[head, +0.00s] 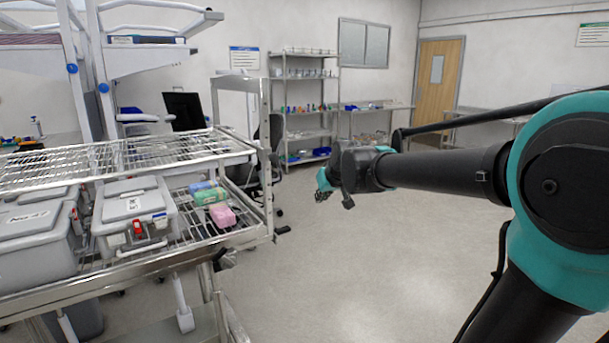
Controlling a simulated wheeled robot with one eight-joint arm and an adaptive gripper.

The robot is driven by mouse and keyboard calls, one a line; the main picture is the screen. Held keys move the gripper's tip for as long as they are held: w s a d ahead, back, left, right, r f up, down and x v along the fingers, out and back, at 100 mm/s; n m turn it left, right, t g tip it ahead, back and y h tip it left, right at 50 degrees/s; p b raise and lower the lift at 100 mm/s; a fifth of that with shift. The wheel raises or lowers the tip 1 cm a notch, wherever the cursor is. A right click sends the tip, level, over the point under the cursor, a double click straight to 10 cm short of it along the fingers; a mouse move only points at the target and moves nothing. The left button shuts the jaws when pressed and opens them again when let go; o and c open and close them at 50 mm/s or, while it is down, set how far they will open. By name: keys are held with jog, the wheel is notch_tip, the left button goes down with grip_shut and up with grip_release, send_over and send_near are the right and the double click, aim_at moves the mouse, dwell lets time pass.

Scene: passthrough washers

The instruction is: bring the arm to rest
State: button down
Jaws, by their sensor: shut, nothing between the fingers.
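My arm reaches in from the right edge of the head view and extends left across the open floor. My gripper (334,188) is at its far end, in mid-air to the right of the wire rack cart. It is shut and holds nothing. It is clear of the cart and touches nothing that I can see. The fingertips look small and dark from here.
A metal wire rack cart (262,222) stands at left with grey lidded bins (135,212), a pink pack (221,216) and a teal pack (208,193). Shelves (306,112) and a wooden door (440,75) are at the back. Floor (370,270) is clear in the middle.

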jog(key=s+d+f+m+g+h, duration=0.1)
jog(key=s+d+f+g, duration=0.1)
jog(key=s+d+f, duration=0.5)
jog(key=s+d+f+m+g+h, duration=0.1)
jog(key=s+d+f, duration=0.6)
jog(key=s+f, duration=1.1)
jog(key=shift+s+d+m+g+h, duration=0.4)
jog(key=shift+s+m+g, duration=0.2)
jog(key=shift+m, duration=0.2)
jog(key=shift+a, duration=0.1)
